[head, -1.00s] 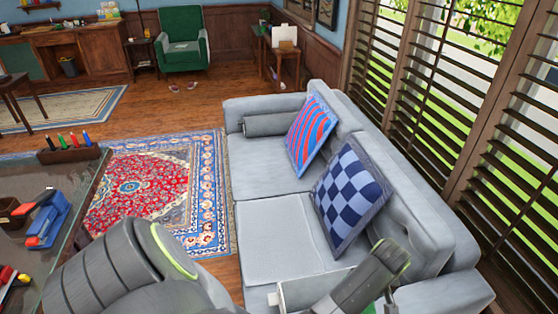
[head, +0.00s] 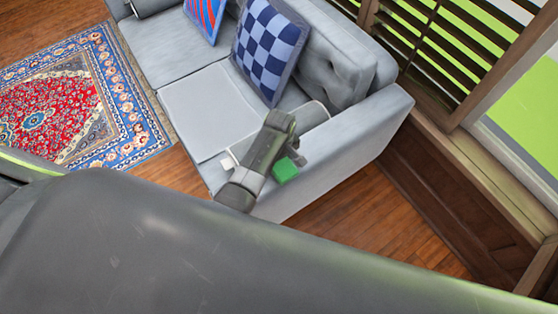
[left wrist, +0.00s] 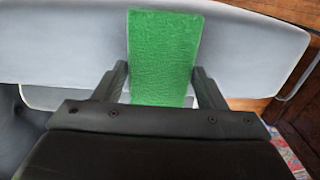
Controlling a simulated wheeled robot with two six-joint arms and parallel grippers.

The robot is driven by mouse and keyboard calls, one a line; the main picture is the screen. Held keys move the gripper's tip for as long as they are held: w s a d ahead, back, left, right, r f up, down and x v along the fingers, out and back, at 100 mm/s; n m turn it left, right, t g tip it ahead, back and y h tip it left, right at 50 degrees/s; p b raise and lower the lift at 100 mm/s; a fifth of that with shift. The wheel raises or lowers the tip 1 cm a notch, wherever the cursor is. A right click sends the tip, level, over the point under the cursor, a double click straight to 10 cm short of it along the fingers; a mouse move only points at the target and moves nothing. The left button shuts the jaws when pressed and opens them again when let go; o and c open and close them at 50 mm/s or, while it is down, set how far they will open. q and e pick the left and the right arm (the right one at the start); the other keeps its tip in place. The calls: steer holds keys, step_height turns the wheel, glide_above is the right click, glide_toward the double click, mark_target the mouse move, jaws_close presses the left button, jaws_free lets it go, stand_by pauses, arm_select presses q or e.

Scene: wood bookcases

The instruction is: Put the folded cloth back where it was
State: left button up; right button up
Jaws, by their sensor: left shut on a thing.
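The folded cloth is green; in the head view only a small part of it (head: 285,170) shows, beside my left gripper (head: 291,160) over the near end of the grey sofa. In the left wrist view the cloth (left wrist: 165,50) is a green, textured rectangle between the two dark fingers of my left gripper (left wrist: 162,88). The left gripper is shut on it, and the cloth sticks out beyond the fingertips. The pale sofa surface lies behind it; I cannot tell whether the cloth touches it. My right gripper is not in view.
The grey sofa (head: 180,60) has a checked blue cushion (head: 268,50) and a red-and-blue cushion (head: 206,14). A light flat mat (head: 208,108) covers part of its seat. A patterned rug (head: 60,110) lies left. Wood floor (head: 385,225) is clear right of the sofa, before the shuttered window wall.

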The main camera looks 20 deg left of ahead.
mark_target(279, 162)
arm_select(q)
steer(key=shift+f, duration=0.65)
steer(key=o, duration=0.9)
step_height(279, 162, up, 12)
steer(key=p, duration=1.3)
